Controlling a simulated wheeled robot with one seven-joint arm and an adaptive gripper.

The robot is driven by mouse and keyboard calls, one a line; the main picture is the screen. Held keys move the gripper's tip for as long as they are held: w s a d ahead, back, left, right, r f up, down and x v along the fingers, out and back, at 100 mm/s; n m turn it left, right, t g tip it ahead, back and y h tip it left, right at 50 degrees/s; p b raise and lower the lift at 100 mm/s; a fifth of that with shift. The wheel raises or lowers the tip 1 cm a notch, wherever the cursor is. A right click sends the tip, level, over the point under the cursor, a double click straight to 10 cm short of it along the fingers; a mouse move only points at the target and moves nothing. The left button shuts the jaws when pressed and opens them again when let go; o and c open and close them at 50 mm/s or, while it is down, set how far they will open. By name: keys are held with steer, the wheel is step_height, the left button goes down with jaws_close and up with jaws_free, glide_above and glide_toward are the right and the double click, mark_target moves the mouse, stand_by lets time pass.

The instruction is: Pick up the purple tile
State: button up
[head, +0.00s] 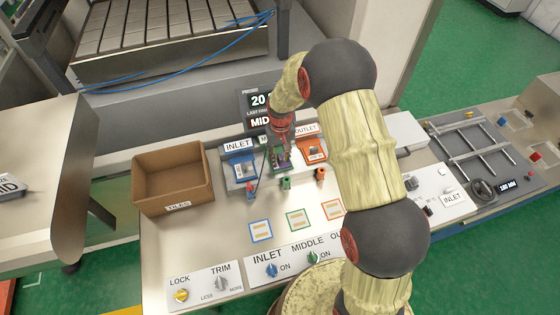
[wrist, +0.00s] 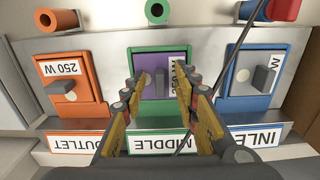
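The purple tile (wrist: 149,66) sits in the green-framed middle holder (wrist: 158,38), above the MIDDLE label in the wrist view. It has a grey grip block and a white wattage label, partly hidden by a finger. My gripper (wrist: 157,84) is open, with one yellow finger on each side of the tile's grip block. I cannot tell whether the fingers touch it. In the head view my gripper (head: 279,146) is over the middle holder and hides most of the tile.
An orange tile holder (wrist: 72,84) and a blue tile holder (wrist: 258,82) flank the middle one. A brown box (head: 172,180) stands left on the bench. Blue, green and orange outlined squares (head: 297,219) lie in front. A thin dark cable crosses beside the right finger.

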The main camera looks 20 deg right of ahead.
steer(key=c, duration=0.7)
jaws_close()
